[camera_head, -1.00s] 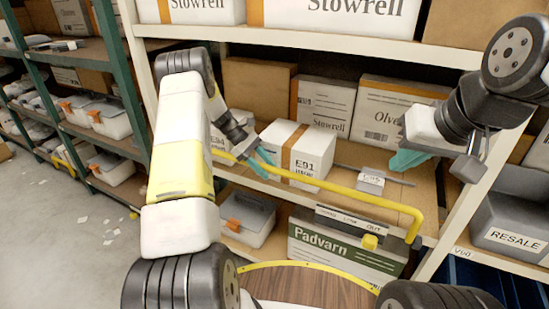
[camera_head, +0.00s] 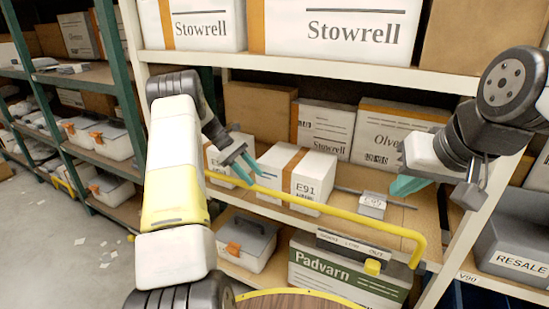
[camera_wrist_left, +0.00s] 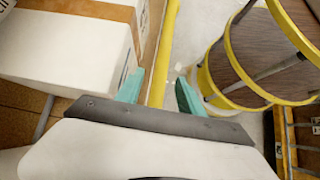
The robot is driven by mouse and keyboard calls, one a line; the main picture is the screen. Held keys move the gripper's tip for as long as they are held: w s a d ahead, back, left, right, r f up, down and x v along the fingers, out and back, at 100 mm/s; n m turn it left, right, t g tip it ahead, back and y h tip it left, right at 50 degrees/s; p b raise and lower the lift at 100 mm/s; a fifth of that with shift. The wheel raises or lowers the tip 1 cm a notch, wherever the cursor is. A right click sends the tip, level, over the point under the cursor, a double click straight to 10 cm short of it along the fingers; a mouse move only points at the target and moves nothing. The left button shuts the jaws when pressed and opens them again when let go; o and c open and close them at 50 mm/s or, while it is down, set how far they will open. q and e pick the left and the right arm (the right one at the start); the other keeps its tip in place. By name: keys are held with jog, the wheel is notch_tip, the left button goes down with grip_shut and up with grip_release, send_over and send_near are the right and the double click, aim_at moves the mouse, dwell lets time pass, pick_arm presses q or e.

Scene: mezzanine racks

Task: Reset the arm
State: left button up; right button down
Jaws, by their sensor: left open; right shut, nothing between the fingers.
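My left arm comes in from the left, and its gripper (camera_head: 242,168) is open and empty in front of the middle shelf. Its teal fingers show apart in the left wrist view (camera_wrist_left: 160,90), with the yellow rail (camera_wrist_left: 167,50) seen between them. The gripper is just left of the white E91 box (camera_head: 296,178), apart from it as far as I can tell. My right gripper (camera_head: 405,186) is shut and empty at the right end of the same shelf, near the small labelled box (camera_head: 372,205).
The yellow rail (camera_head: 330,217) runs along the shelf front. Stowrell and Olve boxes (camera_head: 385,137) stand behind. A Padvarn box (camera_head: 335,270) and a grey toolbox (camera_head: 247,240) sit below.

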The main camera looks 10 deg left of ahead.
pick_arm(q)
jog(key=s+d+r+m+t+y, duration=0.1)
jog(key=s+d+r+m+y, duration=0.15)
jog(key=s+r, duration=0.55)
jog(key=s+d+r+m+t+y, duration=0.2)
jog(key=s+d+r+m, duration=0.15)
jog(key=r, duration=0.85)
jog(key=s+d+r+m+t+y, duration=0.1)
jog(key=s+m, duration=0.3)
jog(key=s, duration=0.6)
jog(key=s+d+r+m+t+y, duration=0.1)
jog(key=s+m+t, duration=0.3)
jog(key=s, duration=0.7)
jog(key=shift+d+r+m, duration=0.25)
jog(key=shift+r+m, duration=0.25)
jog(key=shift+r, duration=0.05)
